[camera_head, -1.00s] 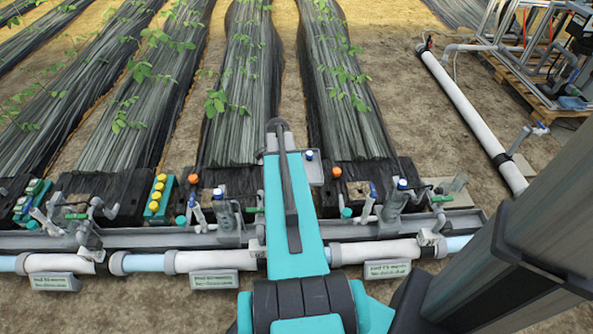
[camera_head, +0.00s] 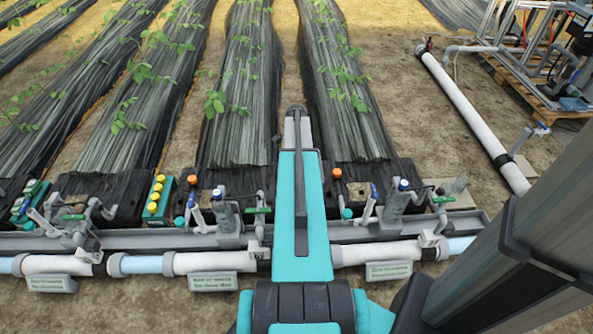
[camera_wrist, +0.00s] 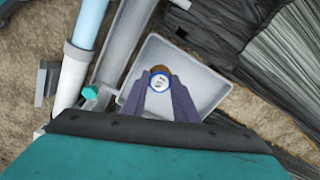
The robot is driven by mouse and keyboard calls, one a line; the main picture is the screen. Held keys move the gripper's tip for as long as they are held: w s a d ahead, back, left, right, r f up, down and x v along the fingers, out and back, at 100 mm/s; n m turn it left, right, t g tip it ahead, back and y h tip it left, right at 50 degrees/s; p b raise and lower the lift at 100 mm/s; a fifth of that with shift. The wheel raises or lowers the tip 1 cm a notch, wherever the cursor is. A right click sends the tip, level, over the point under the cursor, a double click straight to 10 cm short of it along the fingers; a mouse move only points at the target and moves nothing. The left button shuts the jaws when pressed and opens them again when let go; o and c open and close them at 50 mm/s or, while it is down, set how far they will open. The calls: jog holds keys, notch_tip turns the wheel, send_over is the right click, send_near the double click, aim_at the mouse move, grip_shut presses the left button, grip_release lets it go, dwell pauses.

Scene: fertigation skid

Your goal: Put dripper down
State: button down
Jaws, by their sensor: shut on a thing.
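My gripper (camera_wrist: 160,88) is shut on the dripper (camera_wrist: 159,80), a small round piece with a blue rim and a pale marked face, in the wrist view. Something brown shows just behind its top edge. The dripper appears over the inside of a shallow grey tray (camera_wrist: 208,90). I cannot tell whether it touches the tray floor. In the head view my arm hides the gripper, the dripper and the tray.
A pale blue and white pipe (camera_wrist: 80,55) and a grey rail run left of the tray. Black mulch film (camera_wrist: 225,25) lies to its upper right. Valves and fittings (camera_head: 398,200) stand along the channel, and a teal block with yellow caps (camera_head: 158,198) is at left.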

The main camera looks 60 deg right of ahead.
jog(key=shift+f+b, duration=0.6)
jog(key=shift+f, duration=1.15)
jog(key=shift+f, duration=0.1)
jog(key=c, duration=1.4)
grip_release()
notch_tip(320, 180, up, 12)
jog(key=p, duration=0.3)
jog(key=shift+s, duration=0.1)
